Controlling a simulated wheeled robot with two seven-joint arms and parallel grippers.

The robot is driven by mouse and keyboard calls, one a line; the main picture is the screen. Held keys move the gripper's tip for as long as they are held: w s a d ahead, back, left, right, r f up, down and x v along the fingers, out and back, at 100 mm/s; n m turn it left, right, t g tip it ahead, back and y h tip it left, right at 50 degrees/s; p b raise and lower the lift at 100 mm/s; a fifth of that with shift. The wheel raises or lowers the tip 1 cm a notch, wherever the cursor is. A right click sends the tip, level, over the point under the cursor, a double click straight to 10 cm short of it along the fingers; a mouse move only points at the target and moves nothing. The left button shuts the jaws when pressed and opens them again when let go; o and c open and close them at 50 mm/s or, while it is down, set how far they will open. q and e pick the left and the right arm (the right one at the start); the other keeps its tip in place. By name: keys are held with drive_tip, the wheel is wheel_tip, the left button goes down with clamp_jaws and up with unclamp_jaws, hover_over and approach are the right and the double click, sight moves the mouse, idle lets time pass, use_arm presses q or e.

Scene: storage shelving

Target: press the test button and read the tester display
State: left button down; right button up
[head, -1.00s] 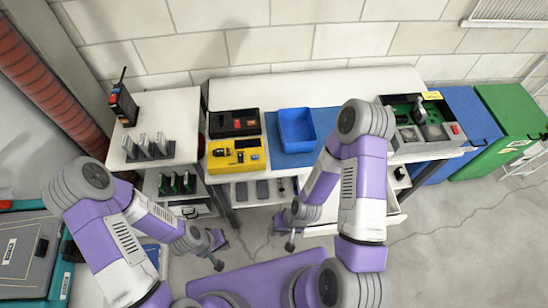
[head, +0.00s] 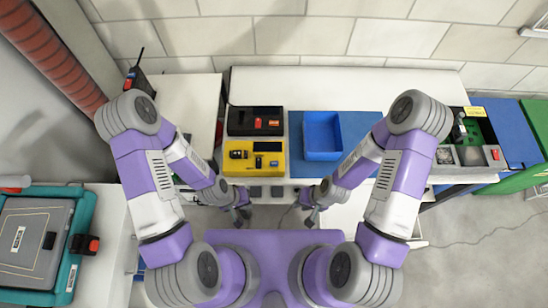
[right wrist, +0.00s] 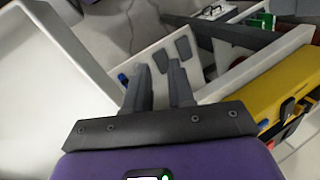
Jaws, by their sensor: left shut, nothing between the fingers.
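A yellow case (head: 253,162) with a dark panel and small black parts on top sits at the front of the workbench. A black case (head: 255,122) with a dark strip and red parts stands right behind it. I cannot tell which part is the test button, and no display reading is legible. My left gripper (head: 241,215) is shut and empty, in front of and below the yellow case. My right gripper (head: 311,217) is in front of the bench, right of the left one. In the right wrist view its fingers (right wrist: 159,72) are apart with nothing between; the yellow case (right wrist: 268,92) shows at right.
An open blue bin (head: 322,154) stands on a blue mat (head: 360,124) right of the cases. A green board in a grey fixture (head: 470,155) is further right. A black handheld radio (head: 139,82) stands on the left table. A teal-edged case (head: 68,270) lies far left.

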drive_tip(key=shift+s, duration=0.15)
clamp_jaws()
idle(1.8)
